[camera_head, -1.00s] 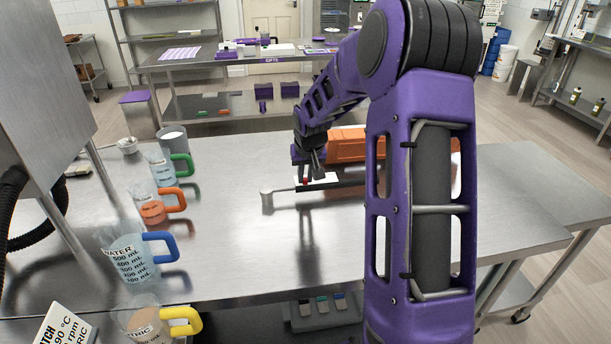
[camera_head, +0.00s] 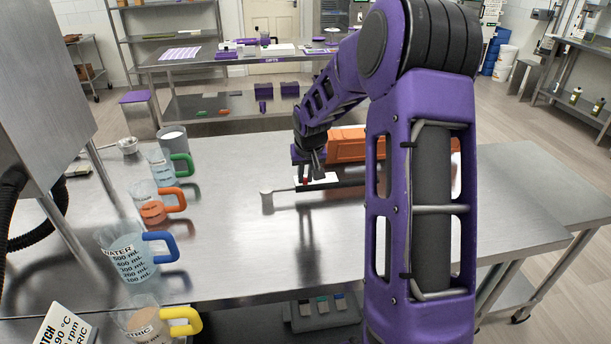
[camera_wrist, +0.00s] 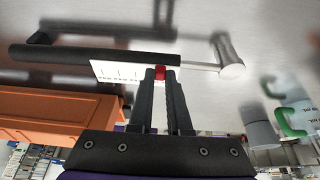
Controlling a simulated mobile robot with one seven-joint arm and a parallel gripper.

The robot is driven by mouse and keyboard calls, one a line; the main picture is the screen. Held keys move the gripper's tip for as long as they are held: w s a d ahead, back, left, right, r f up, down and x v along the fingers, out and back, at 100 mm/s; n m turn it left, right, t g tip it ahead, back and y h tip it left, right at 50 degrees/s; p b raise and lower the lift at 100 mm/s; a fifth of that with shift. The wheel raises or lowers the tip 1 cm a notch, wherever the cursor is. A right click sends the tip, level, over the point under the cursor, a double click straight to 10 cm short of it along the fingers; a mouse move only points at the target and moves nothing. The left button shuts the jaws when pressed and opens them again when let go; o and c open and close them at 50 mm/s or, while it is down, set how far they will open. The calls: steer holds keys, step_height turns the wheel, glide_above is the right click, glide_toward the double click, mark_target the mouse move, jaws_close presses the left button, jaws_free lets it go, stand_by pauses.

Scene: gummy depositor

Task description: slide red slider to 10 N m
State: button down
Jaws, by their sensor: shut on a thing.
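The red slider (camera_wrist: 159,73) shows in the wrist view between the fingertips of my gripper (camera_wrist: 160,76), which is shut on it. The slider sits at the right end of a white scale plate (camera_wrist: 112,72) with tick marks; its numbers are too small to read. The plate runs along a tool with a black handle (camera_wrist: 90,56) and a metal shaft ending in a cylindrical head (camera_wrist: 229,58). In the head view, the red slider (camera_head: 305,181) is a small spot below my gripper (camera_head: 308,177), and the cylindrical head (camera_head: 266,201) stands on the table to the left.
An orange case (camera_head: 348,146) lies behind the tool on the steel table (camera_head: 250,245). Beakers with green (camera_head: 182,163), orange (camera_head: 175,199), blue (camera_head: 161,248) and yellow (camera_head: 182,321) handles stand along the left. The table's front middle is clear.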

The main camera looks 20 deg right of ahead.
steer(key=shift+s+d, duration=0.1)
steer(key=shift+d, duration=0.4)
steer(key=c, duration=0.8)
jaws_free()
steer(key=shift+c, duration=0.2)
steer(key=shift+r, duration=0.1)
steer(key=p+v, duration=0.1)
steer(key=v, duration=1.6)
steer(key=shift+s+a, duration=0.1)
